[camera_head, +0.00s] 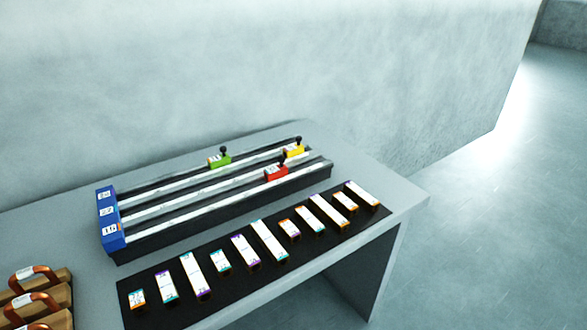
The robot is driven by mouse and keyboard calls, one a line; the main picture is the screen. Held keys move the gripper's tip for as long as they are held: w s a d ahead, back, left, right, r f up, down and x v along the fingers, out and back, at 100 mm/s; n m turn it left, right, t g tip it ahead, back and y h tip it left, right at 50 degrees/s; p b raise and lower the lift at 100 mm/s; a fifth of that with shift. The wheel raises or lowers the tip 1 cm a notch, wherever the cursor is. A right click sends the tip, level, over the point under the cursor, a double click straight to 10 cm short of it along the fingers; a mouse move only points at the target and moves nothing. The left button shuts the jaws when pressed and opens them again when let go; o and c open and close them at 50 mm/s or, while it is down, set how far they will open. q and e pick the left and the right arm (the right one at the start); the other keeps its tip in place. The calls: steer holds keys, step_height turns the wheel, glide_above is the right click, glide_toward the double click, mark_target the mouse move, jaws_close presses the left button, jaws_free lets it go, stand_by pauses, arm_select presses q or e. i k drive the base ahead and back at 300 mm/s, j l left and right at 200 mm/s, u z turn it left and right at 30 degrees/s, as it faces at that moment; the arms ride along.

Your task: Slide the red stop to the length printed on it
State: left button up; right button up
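The red stop (277,173) sits on the front rail of a black fixture with three pale rails, toward its right end. It carries a white label, too small to read, and a dark knob on top. A blue end block (110,218) with several white number labels closes the fixture's left end. A green stop (219,161) and a yellow stop (294,151), each with a dark knob, sit on the rails behind. Neither of my grippers shows in the head view.
A black mat (130,290) in front of the fixture holds several white blocks of different lengths with coloured ends, such as a long one (269,240). Wooden blocks with brown handles (38,300) stand at the lower left. The grey table's (395,190) right end is clear.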

mark_target(273, 174)
steer(key=i+l+u, duration=0.35)
steer(key=l, duration=0.2)
steer(key=i+l+u, duration=0.15)
steer(key=l, duration=0.2)
steer(key=u, duration=0.15)
steer(key=k+l, duration=0.05)
